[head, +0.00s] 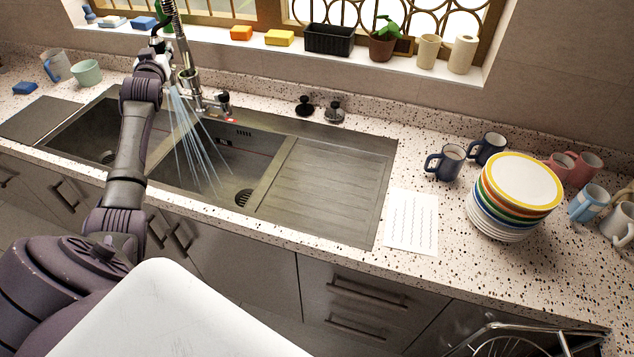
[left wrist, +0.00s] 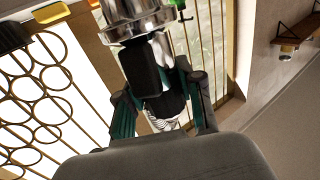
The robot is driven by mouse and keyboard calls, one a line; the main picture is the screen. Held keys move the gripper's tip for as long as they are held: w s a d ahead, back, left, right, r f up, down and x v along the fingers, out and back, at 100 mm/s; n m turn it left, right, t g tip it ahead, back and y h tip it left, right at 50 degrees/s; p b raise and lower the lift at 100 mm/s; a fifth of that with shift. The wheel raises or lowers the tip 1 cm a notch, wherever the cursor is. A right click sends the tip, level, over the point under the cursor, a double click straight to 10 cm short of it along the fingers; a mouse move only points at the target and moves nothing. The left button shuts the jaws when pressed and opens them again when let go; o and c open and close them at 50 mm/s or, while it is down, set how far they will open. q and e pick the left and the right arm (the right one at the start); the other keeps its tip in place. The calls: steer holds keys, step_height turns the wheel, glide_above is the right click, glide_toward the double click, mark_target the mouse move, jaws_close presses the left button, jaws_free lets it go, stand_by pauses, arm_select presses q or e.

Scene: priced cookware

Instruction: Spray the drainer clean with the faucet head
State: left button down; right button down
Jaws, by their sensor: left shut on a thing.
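The faucet head (left wrist: 135,18) is held between the fingers of my left gripper (left wrist: 163,100). In the head view, my left gripper (head: 155,55) is at the faucet, above the back of the sink, and partly hides the faucet head. Water jets (head: 192,140) fan down from it into the right basin (head: 215,165), left of the drainer. The drainer (head: 330,180) is the ribbed metal board at the sink's right. I see no water landing on it, and cannot make out dirt. My right gripper is out of view.
A paper sheet (head: 411,220) lies right of the drainer. A plate stack (head: 512,190) and several mugs stand farther right. Two dark knobs (head: 334,112) sit behind the drainer. The windowsill holds sponges, a black planter (head: 328,39) and a potted plant (head: 384,45).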

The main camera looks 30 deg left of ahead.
arm_select(q)
steer(key=w+a+b, duration=0.1)
steer(key=w+b, duration=0.3)
steer(key=w, duration=0.3)
steer(key=shift+w+a, duration=0.2)
steer(key=shift+a, duration=0.05)
stand_by(0.7)
steer(key=shift+r, duration=0.1)
steer(key=shift+f+b, duration=0.3)
steer(key=shift+f, duration=0.05)
stand_by(0.6)
steer(key=shift+f+b, duration=1.3)
steer(key=shift+f, duration=0.55)
steer(key=c, duration=0.7)
jaws_free()
steer(key=shift+o, duration=0.4)
steer(key=shift+f, duration=0.1)
